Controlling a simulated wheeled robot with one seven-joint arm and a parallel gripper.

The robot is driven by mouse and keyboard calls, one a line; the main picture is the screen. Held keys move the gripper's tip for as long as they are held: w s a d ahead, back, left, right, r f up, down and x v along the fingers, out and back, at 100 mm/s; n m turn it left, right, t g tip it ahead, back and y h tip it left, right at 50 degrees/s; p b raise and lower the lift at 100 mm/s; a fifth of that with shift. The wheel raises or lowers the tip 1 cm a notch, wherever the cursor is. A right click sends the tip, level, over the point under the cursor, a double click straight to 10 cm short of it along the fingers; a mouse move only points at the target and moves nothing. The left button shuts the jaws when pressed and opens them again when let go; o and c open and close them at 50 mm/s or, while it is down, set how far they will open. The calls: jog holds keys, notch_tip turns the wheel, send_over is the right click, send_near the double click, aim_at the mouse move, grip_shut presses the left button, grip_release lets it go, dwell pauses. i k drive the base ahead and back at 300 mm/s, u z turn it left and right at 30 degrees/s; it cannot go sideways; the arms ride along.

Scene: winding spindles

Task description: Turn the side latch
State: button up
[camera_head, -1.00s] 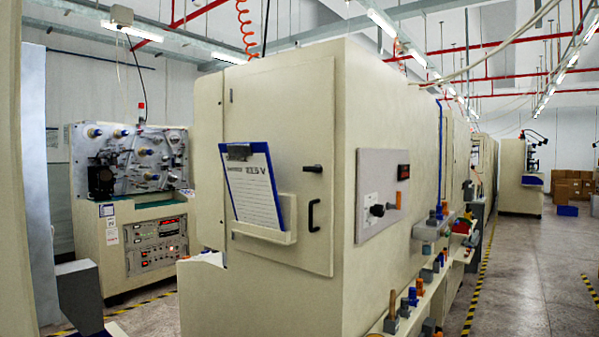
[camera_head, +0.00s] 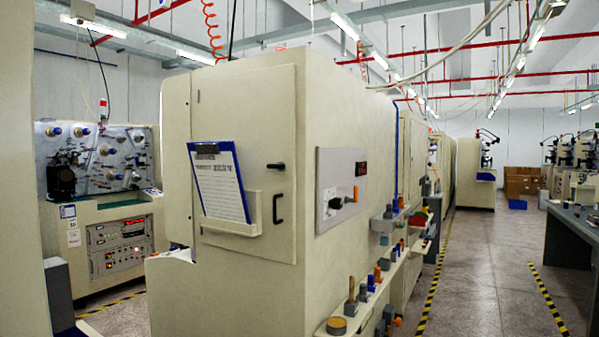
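A tall cream cabinet (camera_head: 260,85) stands in the middle of the head view. Its front door carries a small dark latch (camera_head: 276,166) near the right edge, lying about level, and a black pull handle (camera_head: 278,208) below it. I cannot tell which of these is the side latch. My gripper is not in view.
A blue clipboard (camera_head: 220,182) sits in a cream holder on the door. Ledges (camera_head: 365,308) with spindles and small parts jut from the cabinet's right side. A floor aisle (camera_head: 480,270) with yellow-black stripes is open at right, beside a dark-topped table (camera_head: 575,222).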

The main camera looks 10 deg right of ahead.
aim_at(281, 166)
jog(key=z, duration=0.4)
jog(key=k, duration=0.95)
jog(key=z, duration=0.6)
jog(key=i, duration=1.1)
jog(key=u, duration=0.8)
jog(key=i, duration=0.7)
jog(key=u, duration=0.9)
